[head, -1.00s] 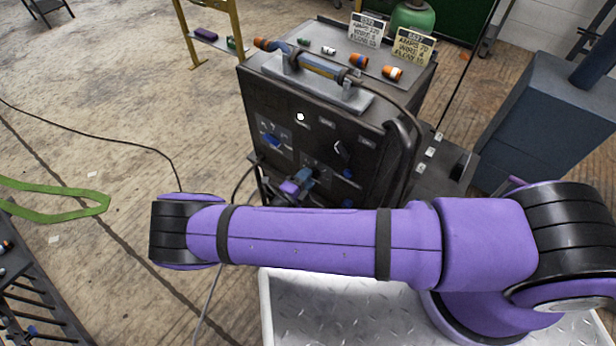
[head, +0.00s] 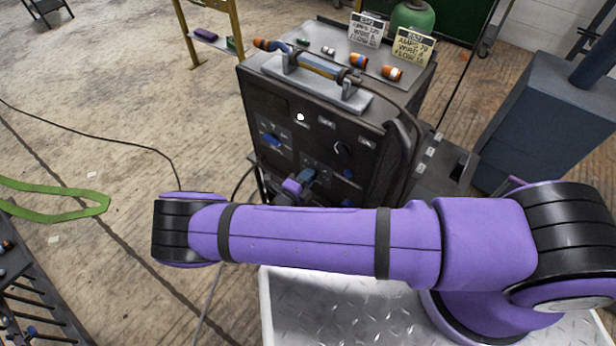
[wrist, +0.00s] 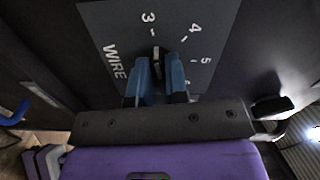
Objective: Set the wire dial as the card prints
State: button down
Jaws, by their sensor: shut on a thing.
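The wire dial's plate (wrist: 108,38) shows in the wrist view, with WIRE printed at its left and the numbers 3, 4, 5 and 6 round it. Its dark knob (wrist: 156,56) sits between my blue fingertips (wrist: 161,82), which are shut on it. The knob's visible end points close to the 3 mark. In the head view my gripper (head: 300,184) is at the lower front of the dark machine (head: 262,105), and the dial is mostly hidden. A white card (head: 367,30) and a cream card (head: 413,46) stand on the machine; their small print is hard to read.
A torch-like tool (head: 320,68) lies in a cradle on the machine top, near several orange-ended cylinders. A blue knob (head: 270,140) and a black knob (head: 343,147) are on the front. A blue-grey cabinet (head: 535,120) stands right. Floor at left is mostly open.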

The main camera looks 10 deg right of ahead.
jog(key=n, duration=2.2)
jog(key=s+n, duration=0.1)
jog(key=n, duration=0.9)
jog(key=shift+d+f+n, duration=0.1)
jog(key=shift+d+n, duration=0.3)
dwell(0.3)
jog(key=shift+m, duration=0.3)
jog(key=c, duration=1.1)
grip_release()
